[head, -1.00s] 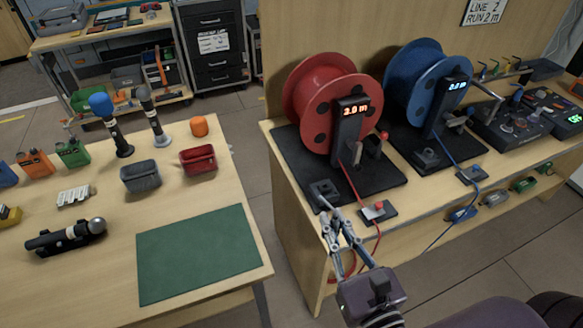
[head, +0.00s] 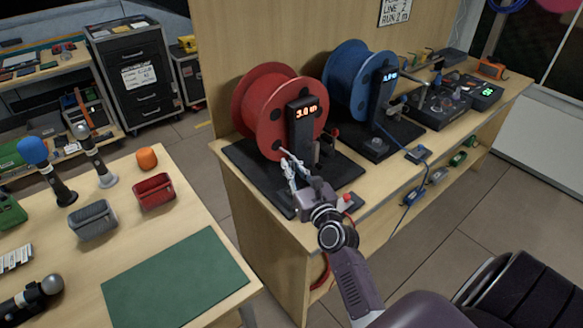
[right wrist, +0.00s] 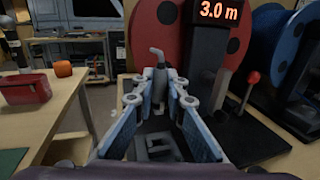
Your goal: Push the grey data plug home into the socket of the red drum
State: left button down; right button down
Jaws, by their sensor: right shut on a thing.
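The red drum (head: 268,112) stands on a black base plate (head: 240,160) on the bench, its display post (head: 301,130) reading 3.0 m. My right gripper (head: 287,158) is in front of the drum's lower left side. In the right wrist view its fingers (right wrist: 160,78) close around the small grey data plug (right wrist: 157,56), which has a bent top and stands upright between the tips. The drum (right wrist: 150,35) lies just behind it. I cannot make out the drum's socket or whether the plug touches it. My left gripper is not in view.
A blue drum (head: 347,80) stands to the right, with a control box (head: 432,107) beyond. A dark block (right wrist: 155,147) lies below the gripper. A red-knobbed lever (right wrist: 250,88) is right of the post. The left table holds a red bin (head: 154,191) and a green mat (head: 175,278).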

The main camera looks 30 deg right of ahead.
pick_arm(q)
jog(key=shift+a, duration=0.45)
pick_arm(e)
jog(key=shift+d, duration=0.15)
